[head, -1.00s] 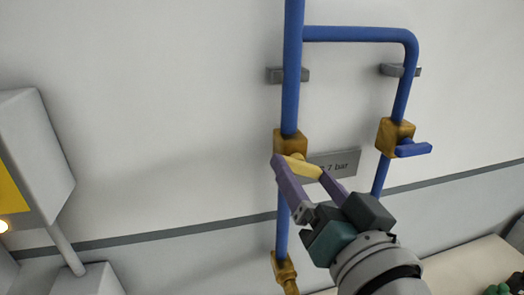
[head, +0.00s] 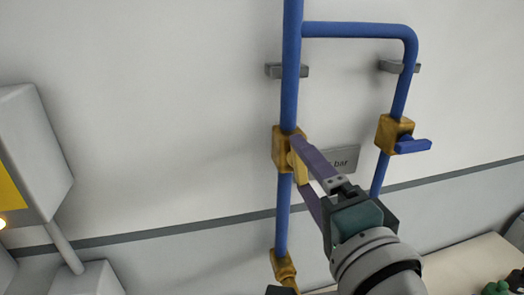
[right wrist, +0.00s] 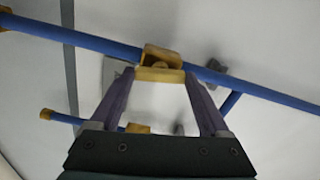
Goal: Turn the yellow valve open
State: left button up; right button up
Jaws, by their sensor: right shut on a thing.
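The yellow valve's brass body (head: 280,149) sits on the left vertical blue pipe. Its yellow handle (head: 299,168) points down, roughly along the pipe. My right gripper (head: 301,165) is shut on this handle, with one purple finger above and one below. In the right wrist view the handle (right wrist: 160,75) spans between the fingertips (right wrist: 158,76), just in front of the valve body (right wrist: 158,56), and lies close to the pipe's direction. The fingers hide part of the handle in the head view.
A second brass valve (head: 394,133) with a blue handle (head: 412,146) is on the right pipe branch. A grey sign (head: 343,160) is partly hidden behind my gripper. A brass fitting (head: 283,266) is lower on the left pipe. A grey box (head: 32,140) stands left; the wall between is clear.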

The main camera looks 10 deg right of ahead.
jog(key=shift+m, duration=1.1)
jog(key=o, duration=1.2)
jog(key=shift+s+d+b, duration=0.15)
jog(key=shift+s+b, duration=1.25)
jog(key=shift+s, duration=3.6)
